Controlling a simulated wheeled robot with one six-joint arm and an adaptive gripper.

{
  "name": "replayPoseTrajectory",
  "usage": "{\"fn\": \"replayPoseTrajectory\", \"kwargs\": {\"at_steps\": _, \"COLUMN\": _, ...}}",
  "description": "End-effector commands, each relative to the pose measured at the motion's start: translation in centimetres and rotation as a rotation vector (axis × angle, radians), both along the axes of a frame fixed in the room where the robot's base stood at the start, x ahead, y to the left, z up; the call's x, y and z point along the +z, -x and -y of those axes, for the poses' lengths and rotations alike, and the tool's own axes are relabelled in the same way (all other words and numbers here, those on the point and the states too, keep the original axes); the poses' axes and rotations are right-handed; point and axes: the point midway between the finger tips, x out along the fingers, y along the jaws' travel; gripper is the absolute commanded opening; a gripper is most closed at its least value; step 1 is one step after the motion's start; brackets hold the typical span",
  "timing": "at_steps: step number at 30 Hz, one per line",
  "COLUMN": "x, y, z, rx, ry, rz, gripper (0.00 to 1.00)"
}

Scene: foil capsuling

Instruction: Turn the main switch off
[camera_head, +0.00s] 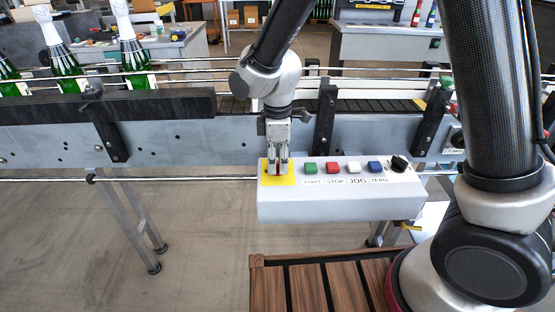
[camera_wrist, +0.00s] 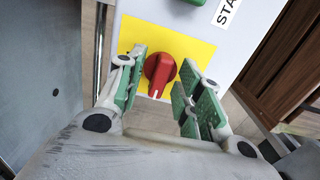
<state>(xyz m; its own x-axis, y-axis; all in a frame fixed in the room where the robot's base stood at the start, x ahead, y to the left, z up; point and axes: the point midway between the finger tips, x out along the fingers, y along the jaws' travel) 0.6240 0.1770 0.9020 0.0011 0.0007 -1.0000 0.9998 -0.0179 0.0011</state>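The main switch is a red rotary knob (camera_wrist: 160,70) on a yellow plate (camera_wrist: 195,50) in the wrist view. A white mark on the knob points towards the bottom of that view, slightly left. My gripper (camera_wrist: 158,92) is open, its green-padded fingers on either side of the knob with a gap on both sides. In the head view my gripper (camera_head: 277,168) points down over the yellow plate (camera_head: 290,180) at the left end of the grey control box (camera_head: 335,208). There the fingers mostly hide the knob.
Green (camera_head: 310,168), red (camera_head: 333,168), white (camera_head: 353,167) and blue (camera_head: 375,168) buttons and a black knob (camera_head: 399,163) sit right of the plate. The conveyor (camera_head: 200,135) runs behind, carrying green bottles (camera_head: 134,58) at left. A slatted wooden surface (camera_head: 335,287) is in front.

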Motion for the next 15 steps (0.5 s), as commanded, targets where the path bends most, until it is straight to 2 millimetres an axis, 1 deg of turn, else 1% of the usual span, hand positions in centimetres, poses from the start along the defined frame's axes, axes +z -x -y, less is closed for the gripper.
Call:
{"fn": "replayPoseTrajectory", "kwargs": {"at_steps": 5, "x": 0.0, "y": 0.0, "z": 0.0, "rx": -0.001, "ry": 0.0, "rz": -0.001, "gripper": 0.36}}
{"fn": "replayPoseTrajectory", "kwargs": {"at_steps": 8, "x": 0.4, "y": 0.0, "z": 0.0, "rx": -0.001, "ry": 0.0, "rz": 0.0, "gripper": 0.36}}
{"fn": "replayPoseTrajectory", "kwargs": {"at_steps": 11, "x": 1.7, "y": 0.0, "z": -0.1, "rx": -0.001, "ry": -0.002, "rz": 0.002, "gripper": 0.36}}
{"fn": "replayPoseTrajectory", "kwargs": {"at_steps": 15, "x": 4.7, "y": -0.1, "z": -0.1, "rx": -0.001, "ry": -0.004, "rz": 0.003, "gripper": 0.36}}
